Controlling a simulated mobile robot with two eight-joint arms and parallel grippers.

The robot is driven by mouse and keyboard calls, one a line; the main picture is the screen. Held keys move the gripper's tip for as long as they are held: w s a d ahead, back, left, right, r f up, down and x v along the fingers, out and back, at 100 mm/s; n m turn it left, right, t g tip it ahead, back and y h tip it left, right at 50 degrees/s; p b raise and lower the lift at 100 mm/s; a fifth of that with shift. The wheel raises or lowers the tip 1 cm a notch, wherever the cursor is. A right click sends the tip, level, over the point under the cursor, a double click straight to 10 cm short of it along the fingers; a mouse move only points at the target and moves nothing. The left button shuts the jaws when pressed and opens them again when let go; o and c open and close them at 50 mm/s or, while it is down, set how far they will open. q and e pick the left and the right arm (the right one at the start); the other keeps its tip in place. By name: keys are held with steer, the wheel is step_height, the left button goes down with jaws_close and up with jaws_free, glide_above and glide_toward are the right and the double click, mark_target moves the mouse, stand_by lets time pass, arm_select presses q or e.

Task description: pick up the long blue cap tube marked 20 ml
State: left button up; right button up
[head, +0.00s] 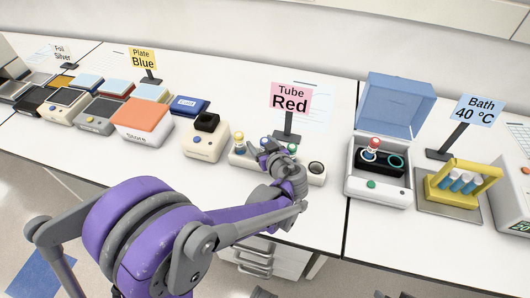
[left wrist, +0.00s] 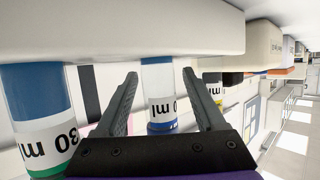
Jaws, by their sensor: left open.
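The tube with the blue cap (left wrist: 158,106) hangs upside down in the left wrist view, its white label ending in "0 ml"; the first digit is not clear. My left gripper (left wrist: 160,76) is open, with one finger on each side of this tube and a visible gap on both sides. In the head view my left gripper (head: 272,152) is at the white tube rack (head: 240,159) and partly hides the tubes there. A green-capped tube (left wrist: 40,115) marked 30 ml stands beside the left finger in the wrist view.
A yellow-capped tube (head: 239,141) stands at the rack's left end. The pink "Tube Red" sign (head: 290,98) stands just behind the rack. A white device with a raised blue lid (head: 394,105) is to the right, and a cream device (head: 205,140) to the left.

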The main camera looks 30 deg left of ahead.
arm_select(q)
jaws_close()
stand_by(0.3)
steer(key=shift+r, duration=0.1)
